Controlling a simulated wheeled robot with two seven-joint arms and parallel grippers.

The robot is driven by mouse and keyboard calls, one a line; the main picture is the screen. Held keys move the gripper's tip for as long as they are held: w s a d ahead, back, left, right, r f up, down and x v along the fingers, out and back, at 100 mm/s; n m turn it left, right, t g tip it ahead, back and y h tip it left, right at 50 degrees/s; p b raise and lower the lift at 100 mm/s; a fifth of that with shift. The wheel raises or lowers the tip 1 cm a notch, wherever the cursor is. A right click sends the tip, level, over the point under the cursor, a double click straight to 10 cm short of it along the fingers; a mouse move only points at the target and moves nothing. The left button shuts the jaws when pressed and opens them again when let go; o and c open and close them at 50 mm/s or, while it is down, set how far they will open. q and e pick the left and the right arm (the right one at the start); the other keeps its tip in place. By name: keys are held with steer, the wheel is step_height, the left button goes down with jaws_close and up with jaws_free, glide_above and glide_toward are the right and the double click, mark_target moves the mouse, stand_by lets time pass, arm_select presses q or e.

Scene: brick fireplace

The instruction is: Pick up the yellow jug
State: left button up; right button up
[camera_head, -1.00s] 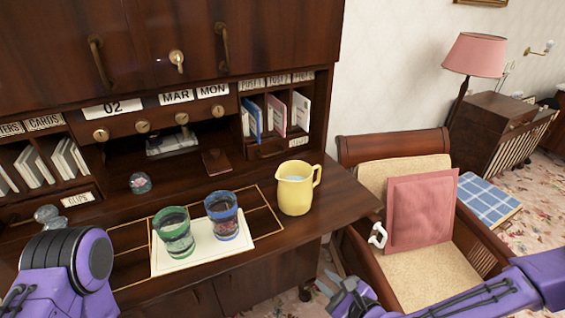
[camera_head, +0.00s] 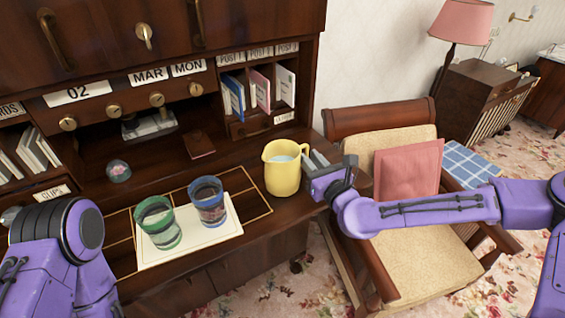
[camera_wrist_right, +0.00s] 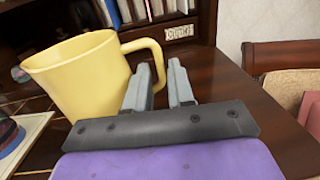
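The yellow jug (camera_head: 283,168) stands upright on the desk top, right of two glasses, with its handle toward the right. It also shows at the left of the right wrist view (camera_wrist_right: 85,75). My right gripper (camera_head: 316,161) is at the jug's handle side. Its two grey fingers (camera_wrist_right: 160,80) are apart, with a gap between them. The handle's outer curve shows between and just beyond the fingers; I cannot tell whether they touch it. The left finger hides the lower handle. My left arm is at the lower left, but its gripper is not in view.
A green-rimmed glass (camera_head: 158,222) and a blue-rimmed glass (camera_head: 207,201) stand on a white sheet (camera_head: 226,232) left of the jug. The desk's shelves (camera_head: 255,92) rise behind. A wooden armchair (camera_head: 400,250) with a pink cushion (camera_head: 408,168) stands at the right.

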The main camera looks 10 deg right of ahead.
steer(key=shift+w+a, duration=0.15)
steer(key=shift+w, duration=0.5)
steer(key=shift+s, duration=0.15)
steer(key=shift+c, duration=0.7)
jaws_close()
